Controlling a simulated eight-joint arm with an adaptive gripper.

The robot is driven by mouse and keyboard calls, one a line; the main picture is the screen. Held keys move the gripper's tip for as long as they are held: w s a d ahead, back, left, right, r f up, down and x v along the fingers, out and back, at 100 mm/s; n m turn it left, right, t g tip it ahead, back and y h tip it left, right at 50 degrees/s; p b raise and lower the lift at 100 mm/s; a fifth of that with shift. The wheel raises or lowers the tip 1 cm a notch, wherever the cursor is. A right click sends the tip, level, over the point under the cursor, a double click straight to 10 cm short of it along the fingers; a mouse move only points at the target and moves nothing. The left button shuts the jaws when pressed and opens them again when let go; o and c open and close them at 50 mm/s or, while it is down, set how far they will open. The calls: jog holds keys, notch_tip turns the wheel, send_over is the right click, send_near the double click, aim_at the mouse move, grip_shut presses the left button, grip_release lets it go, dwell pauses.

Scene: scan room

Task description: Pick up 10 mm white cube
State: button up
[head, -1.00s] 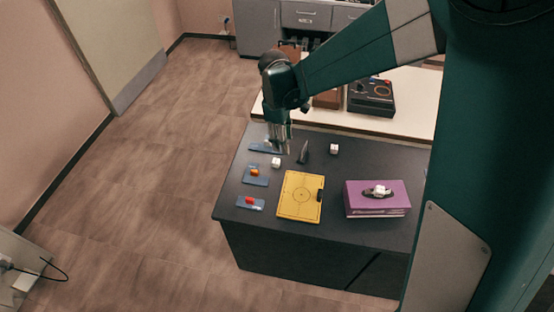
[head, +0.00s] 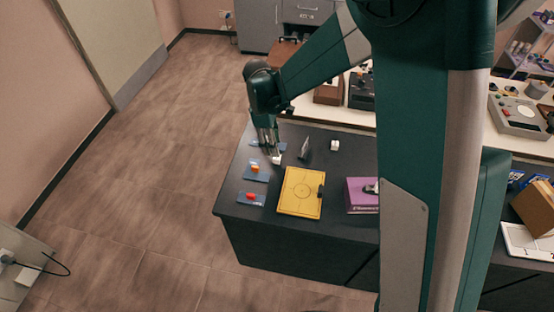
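A small white cube (head: 277,160) sits on the dark tabletop, left of centre. My gripper (head: 269,153) points down at it, with its fingertips right beside or just above the cube. I cannot tell whether they touch it, or how far the fingers are apart. A second white cube (head: 334,145) stands farther right on the same table, apart from my gripper. I cannot tell the cubes' exact sizes from this view.
Blue plates hold an orange piece (head: 255,169) and a red piece (head: 250,196). A yellow board (head: 301,192) lies right of them. A dark pointed object (head: 305,148) stands near the cubes. A purple box (head: 361,196) is partly hidden by my arm. The dark table (head: 300,237) has bare front space.

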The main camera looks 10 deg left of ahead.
aim_at(277, 159)
jog(key=shift+d+f, duration=0.15)
jog(key=shift+f, duration=0.7)
jog(key=shift+d+f+b, duration=0.25)
jog(key=shift+f+b, duration=0.05)
jog(key=shift+f, duration=1)
jog(key=shift+d+f+b, duration=0.2)
jog(key=shift+f+b, duration=0.05)
jog(key=shift+f, duration=1.05)
jog(key=c, duration=0.8)
